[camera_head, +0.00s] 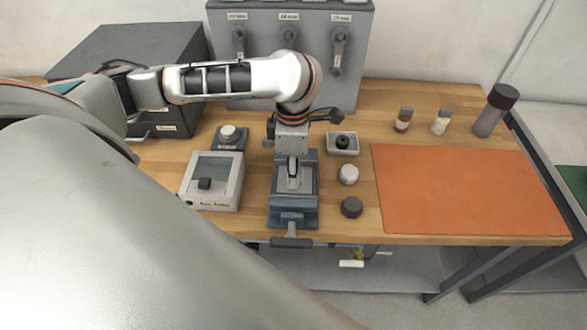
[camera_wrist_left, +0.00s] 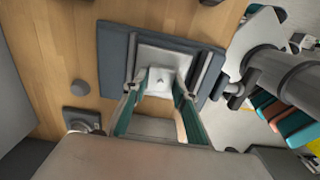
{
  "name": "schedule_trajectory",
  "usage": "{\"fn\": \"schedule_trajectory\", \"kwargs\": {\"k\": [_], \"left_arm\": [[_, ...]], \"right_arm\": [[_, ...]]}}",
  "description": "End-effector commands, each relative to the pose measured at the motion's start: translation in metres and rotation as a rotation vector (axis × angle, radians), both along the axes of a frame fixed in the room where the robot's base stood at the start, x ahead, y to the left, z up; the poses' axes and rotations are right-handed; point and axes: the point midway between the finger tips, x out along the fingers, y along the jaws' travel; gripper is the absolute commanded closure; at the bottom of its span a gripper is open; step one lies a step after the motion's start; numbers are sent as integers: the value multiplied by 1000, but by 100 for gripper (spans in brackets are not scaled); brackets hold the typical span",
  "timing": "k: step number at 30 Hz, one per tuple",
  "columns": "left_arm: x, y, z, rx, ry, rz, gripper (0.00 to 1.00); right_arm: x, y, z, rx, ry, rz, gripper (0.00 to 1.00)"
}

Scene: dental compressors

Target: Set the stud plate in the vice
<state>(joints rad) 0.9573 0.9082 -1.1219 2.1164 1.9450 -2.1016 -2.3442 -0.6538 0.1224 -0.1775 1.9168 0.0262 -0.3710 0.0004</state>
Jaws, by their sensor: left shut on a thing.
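The blue-grey vice (camera_head: 308,215) stands near the front edge of the wooden bench, its handle toward me. My left gripper (camera_head: 293,182) points down over it, with the fingers between the vice's jaws. In the left wrist view, the pale square stud plate (camera_wrist_left: 172,58), with a small raised stud, lies between the vice jaws (camera_wrist_left: 117,55). The left fingers (camera_wrist_left: 158,90) are shut on it from both sides. Whether the plate rests fully on the vice bed is hard to tell. My right gripper is not in view.
Left of the vice is a glass-topped grey box (camera_head: 215,180). On its right stand a small tray (camera_head: 343,143), a white knob (camera_head: 348,174) and a dark knob (camera_head: 352,207). An orange mat (camera_head: 460,190) lies clear at right. A grey cabinet (camera_head: 300,70) stands behind.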

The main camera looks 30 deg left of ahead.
Motion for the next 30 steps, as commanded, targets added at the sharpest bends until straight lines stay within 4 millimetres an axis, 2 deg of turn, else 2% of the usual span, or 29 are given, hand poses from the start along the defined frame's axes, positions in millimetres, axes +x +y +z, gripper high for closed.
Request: {"fn": "schedule_trajectory", "kwargs": {"k": [11, 12, 14, 20, 21, 22, 30], "left_arm": [[0, 0, 0, 0, -1, 1, 100], [1, 0, 0, 0, -1, 1, 68], [0, 0, 0, 0, -1, 0, 53], [0, 0, 0, 1, -1, 0, 52], [0, 0, 0, 1, -1, 1, 44], [0, 1, 0, 1, -2, 1, 40], [1, 1, 0, 2, -3, 1, 40]], "right_arm": [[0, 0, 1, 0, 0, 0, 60], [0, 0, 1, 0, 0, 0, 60], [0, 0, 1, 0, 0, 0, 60], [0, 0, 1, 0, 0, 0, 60], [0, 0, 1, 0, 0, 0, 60], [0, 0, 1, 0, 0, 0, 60], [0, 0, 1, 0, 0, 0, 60]]}}
